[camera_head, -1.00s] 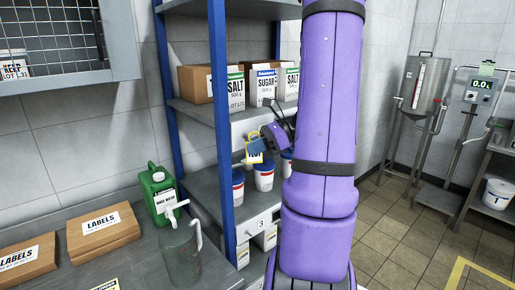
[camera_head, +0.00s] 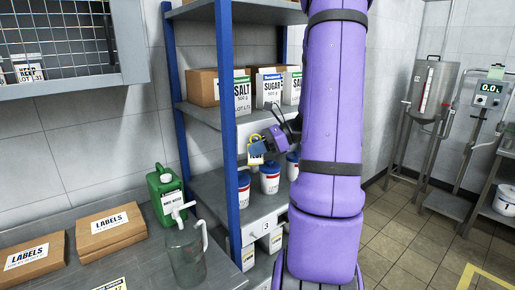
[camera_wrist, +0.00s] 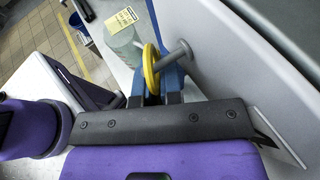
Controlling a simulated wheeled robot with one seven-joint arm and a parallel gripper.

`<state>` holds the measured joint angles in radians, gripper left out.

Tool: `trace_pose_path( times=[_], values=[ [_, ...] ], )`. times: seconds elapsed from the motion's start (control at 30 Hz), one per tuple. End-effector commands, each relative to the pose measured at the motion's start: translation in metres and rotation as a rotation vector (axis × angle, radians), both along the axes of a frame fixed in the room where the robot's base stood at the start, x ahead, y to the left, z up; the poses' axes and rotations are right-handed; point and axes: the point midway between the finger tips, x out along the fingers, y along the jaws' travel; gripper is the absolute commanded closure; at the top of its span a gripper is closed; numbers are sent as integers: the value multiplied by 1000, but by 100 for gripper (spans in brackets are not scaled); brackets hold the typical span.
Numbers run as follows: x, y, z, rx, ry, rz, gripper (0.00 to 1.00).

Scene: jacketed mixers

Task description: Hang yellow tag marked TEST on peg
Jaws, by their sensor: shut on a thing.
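My gripper (camera_head: 262,146) is shut on the yellow tag (camera_head: 256,150), in front of the shelf rack just right of its blue post. The tag's face is small here and I cannot read its marking. In the wrist view, the tag shows as a narrow yellow oval (camera_wrist: 151,68) between my blue fingertips (camera_wrist: 158,83). A grey peg (camera_wrist: 172,60) with a round head stands by the grey panel, right beside the yellow oval. The peg's inner end meets the oval in the picture; I cannot tell whether it passes through. The peg is not distinguishable in the head view.
The blue post (camera_head: 228,130) stands close left of my gripper. Tubs (camera_head: 269,180) stand on the shelf below; salt and sugar packs (camera_head: 268,88) stand above. A clear jug (camera_head: 186,256), green can (camera_head: 166,195) and label boxes (camera_head: 110,232) are on the bench.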

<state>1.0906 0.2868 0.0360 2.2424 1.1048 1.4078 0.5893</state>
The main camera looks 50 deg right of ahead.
Motion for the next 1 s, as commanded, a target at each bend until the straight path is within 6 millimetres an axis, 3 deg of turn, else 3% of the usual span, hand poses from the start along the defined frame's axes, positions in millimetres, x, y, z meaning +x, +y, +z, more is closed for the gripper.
trace_pose_path(
  times=[0.03, 0.47, 0.6, 0.87, 1.0],
  values=[
    [7, 2, -4, 3, 10, 2, 100],
    [8, 1, -4, 3, 7, 1, 100],
    [8, 1, -3, 2, 8, 1, 68],
    [5, -3, -1, 2, 6, 0, 67],
    [-9, -15, 6, 0, 6, -4, 64]
  ],
)
